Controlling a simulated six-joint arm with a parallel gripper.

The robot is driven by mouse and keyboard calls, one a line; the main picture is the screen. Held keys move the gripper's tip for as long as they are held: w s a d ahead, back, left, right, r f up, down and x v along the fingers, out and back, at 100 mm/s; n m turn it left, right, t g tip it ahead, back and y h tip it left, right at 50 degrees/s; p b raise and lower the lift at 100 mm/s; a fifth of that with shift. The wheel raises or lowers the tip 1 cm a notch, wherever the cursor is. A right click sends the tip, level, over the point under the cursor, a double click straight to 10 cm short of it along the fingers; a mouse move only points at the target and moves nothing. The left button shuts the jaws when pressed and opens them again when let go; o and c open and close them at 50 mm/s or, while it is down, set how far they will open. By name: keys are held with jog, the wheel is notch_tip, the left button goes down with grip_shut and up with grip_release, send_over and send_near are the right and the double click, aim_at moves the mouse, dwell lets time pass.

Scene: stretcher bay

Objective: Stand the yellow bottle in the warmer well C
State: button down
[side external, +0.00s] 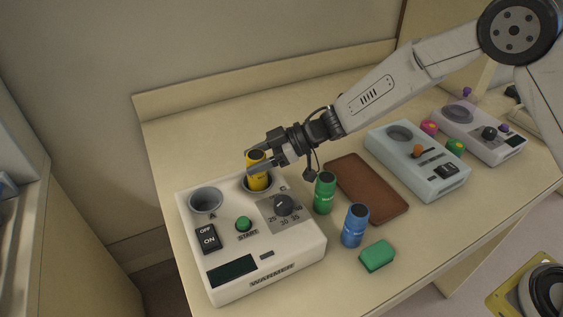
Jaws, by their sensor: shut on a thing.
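The yellow bottle (258,184) has a dark top and stands about upright. My gripper (252,162) is shut on its upper part, reaching in from the right. The bottle's lower end is at the mouth of the right-hand well (246,187) of the white warmer (299,249). A small mark that looks like C is just right of this well. The well's rim shows around the bottle's lower part, but I cannot tell how deep it sits or whether it touches the bottom. The other well (206,200), marked A, is empty.
A green bottle (325,194) and a blue bottle (355,226) stand right of the warmer. A green block (377,256) lies in front. A brown mat (368,187), a pale blue device (438,184) and another grey device (490,147) are farther right. The table behind the warmer is clear.

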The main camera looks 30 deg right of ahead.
jog(key=shift+f, duration=0.6)
dwell(0.6)
jog(key=shift+c, duration=1.8)
grip_release()
jog(key=shift+f, duration=0.1)
jog(key=v, duration=1.1)
jog(key=shift+w, duration=0.1)
